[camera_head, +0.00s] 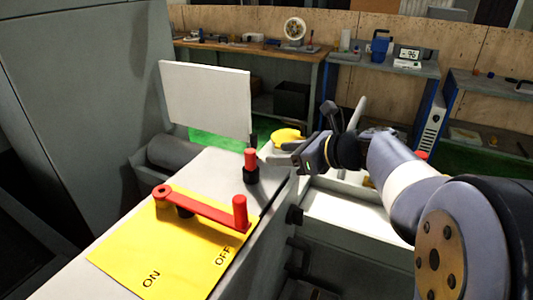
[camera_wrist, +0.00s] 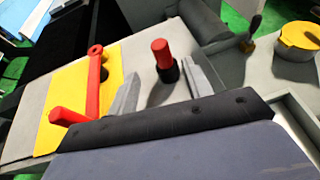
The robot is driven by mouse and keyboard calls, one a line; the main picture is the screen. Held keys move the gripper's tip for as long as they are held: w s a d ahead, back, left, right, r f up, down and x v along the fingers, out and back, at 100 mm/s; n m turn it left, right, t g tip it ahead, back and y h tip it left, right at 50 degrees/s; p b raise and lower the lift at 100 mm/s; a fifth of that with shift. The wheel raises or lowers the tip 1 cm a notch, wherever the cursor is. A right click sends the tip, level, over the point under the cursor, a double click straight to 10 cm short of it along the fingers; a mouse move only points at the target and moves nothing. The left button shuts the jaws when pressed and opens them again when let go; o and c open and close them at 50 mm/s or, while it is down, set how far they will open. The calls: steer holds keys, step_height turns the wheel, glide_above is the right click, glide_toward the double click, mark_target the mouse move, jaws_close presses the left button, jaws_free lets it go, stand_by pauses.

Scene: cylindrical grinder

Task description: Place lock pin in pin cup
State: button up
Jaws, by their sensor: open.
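A red pin (camera_head: 250,158) stands upright in a black round cup (camera_head: 251,175) on the grey machine top. In the wrist view the red pin (camera_wrist: 162,52) and the black cup (camera_wrist: 168,73) lie just beyond my fingertips, in line with the gap between them. My gripper (camera_wrist: 161,72) is open, with one finger on each side of that line and nothing held. In the camera_head view my gripper (camera_head: 274,158) is to the right of the pin, apart from it. Whether the pin sits fully down in the cup cannot be told.
A red lever (camera_head: 205,208) lies across a yellow ON/OFF plate (camera_head: 165,250) in front of the pin. A yellow round-topped object (camera_head: 287,136) and a black-handled tool (camera_wrist: 253,28) stand beyond. A white panel (camera_head: 205,98) rises behind the machine top.

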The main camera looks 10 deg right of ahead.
steer(key=shift+v, duration=1.5)
